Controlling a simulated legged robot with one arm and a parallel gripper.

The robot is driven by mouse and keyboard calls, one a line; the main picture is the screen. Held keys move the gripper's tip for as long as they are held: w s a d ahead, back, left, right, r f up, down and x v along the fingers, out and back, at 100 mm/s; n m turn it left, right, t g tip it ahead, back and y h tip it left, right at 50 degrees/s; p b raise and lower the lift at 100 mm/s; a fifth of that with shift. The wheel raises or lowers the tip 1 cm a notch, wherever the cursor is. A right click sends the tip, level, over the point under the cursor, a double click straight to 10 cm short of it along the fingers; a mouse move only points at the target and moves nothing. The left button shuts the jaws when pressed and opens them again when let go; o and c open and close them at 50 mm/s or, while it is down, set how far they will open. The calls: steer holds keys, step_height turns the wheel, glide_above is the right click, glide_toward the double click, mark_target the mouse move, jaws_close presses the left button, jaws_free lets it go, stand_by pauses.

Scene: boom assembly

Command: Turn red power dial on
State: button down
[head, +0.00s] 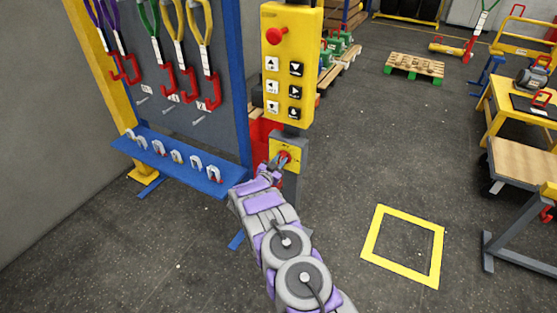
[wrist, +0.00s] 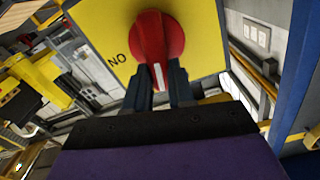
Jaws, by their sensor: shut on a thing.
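The red power dial (wrist: 153,35) sits on a yellow plate (wrist: 110,45) in the wrist view. Its white mark points down toward my gripper, and the letters "NO" show to the left of it as the camera sees them. My gripper (wrist: 160,83) has its two dark fingers at the dial's lower part, one on each side of the white-marked grip, shut on it. In the head view my gripper (head: 279,163) reaches the small yellow plate (head: 294,155) on the grey post; the arm and fingers hide most of the dial there.
Above the plate hangs a yellow control box (head: 291,60) with a red stop button (head: 277,36) and several arrow buttons. A blue-framed rack (head: 180,165) with shackles and slings stands to the left. A yellow floor square (head: 404,245) lies to the right on open floor.

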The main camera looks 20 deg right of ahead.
mark_target(288, 160)
steer(key=m+p, duration=0.1)
steer(key=m, duration=0.3)
steer(key=s+f+m+p, duration=0.1)
steer(key=m+p, duration=0.1)
steer(key=m, duration=0.3)
steer(key=d+f+m+p, duration=0.1)
steer(key=m, duration=0.3)
steer(key=shift+s+m+p, duration=0.25)
steer(key=shift+m+p, duration=0.15)
steer(key=shift+f+m+p, duration=0.25)
steer(key=shift+m+p, duration=0.05)
steer(key=shift+m, duration=0.4)
steer(key=shift+s+f, duration=0.1)
steer(key=shift+f, duration=0.05)
steer(key=c, duration=1)
jaws_free()
steer(key=shift+o, duration=0.2)
steer(key=shift+r, duration=0.2)
